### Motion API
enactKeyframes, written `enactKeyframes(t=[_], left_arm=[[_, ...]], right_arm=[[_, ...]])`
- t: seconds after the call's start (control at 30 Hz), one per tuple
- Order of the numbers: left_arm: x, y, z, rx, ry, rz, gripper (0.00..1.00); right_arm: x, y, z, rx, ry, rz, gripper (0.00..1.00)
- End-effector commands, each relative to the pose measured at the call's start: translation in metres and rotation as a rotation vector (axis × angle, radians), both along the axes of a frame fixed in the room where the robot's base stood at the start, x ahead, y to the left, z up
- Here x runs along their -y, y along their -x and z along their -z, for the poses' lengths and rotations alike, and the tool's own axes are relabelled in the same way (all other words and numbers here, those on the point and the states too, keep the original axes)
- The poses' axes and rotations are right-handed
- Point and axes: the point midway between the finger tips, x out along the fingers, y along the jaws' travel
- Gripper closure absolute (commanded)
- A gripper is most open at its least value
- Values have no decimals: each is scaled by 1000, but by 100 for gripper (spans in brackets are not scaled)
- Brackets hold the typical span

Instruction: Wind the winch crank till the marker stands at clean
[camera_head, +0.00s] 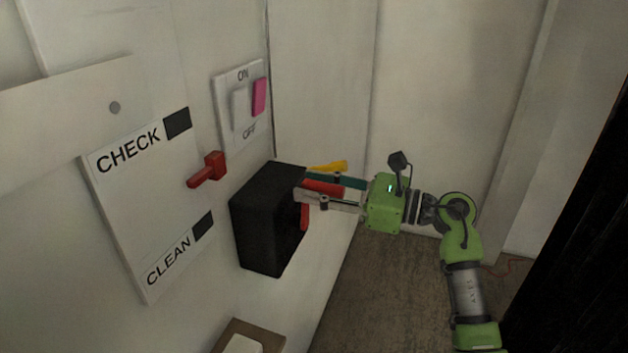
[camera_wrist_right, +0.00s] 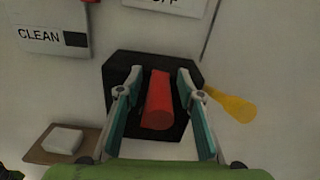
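The black winch box (camera_head: 262,225) is on the wall, and a red crank handle (camera_wrist_right: 159,102) sticks out from its front. My right gripper (camera_head: 304,190) is at the handle. In the wrist view its two fingers stand on either side of the red handle, with a gap on both sides, so it is open around it. The red marker (camera_head: 208,170) is on the wall between the CHECK label (camera_head: 128,149) and the CLEAN label (camera_head: 168,263), at neither dark block. My left gripper is not in view.
A switch plate (camera_head: 240,108) with a pink rocker, marked ON and OFF, is above the box. A yellow piece (camera_wrist_right: 232,106) sticks out right beside the box. A brown shelf with a white block (camera_wrist_right: 63,139) is lower left.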

Motion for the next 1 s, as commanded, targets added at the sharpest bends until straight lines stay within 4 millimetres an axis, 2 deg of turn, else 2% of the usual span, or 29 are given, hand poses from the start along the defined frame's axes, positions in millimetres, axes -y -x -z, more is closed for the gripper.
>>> enactKeyframes(t=[0.27, 0.3, 0.4, 0.43, 1.0], left_arm=[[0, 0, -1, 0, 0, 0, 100], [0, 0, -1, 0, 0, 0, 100], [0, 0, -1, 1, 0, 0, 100], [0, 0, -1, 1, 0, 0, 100], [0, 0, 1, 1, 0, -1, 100]], right_arm=[[-2, -1, 1, 0, 1, 0, 66], [-2, -1, 1, 0, 1, 0, 68], [-2, -1, 0, 0, 1, 0, 94], [-2, -1, 0, 0, 1, 0, 100], [0, -5, 2, -44, -13, 3, 100]])
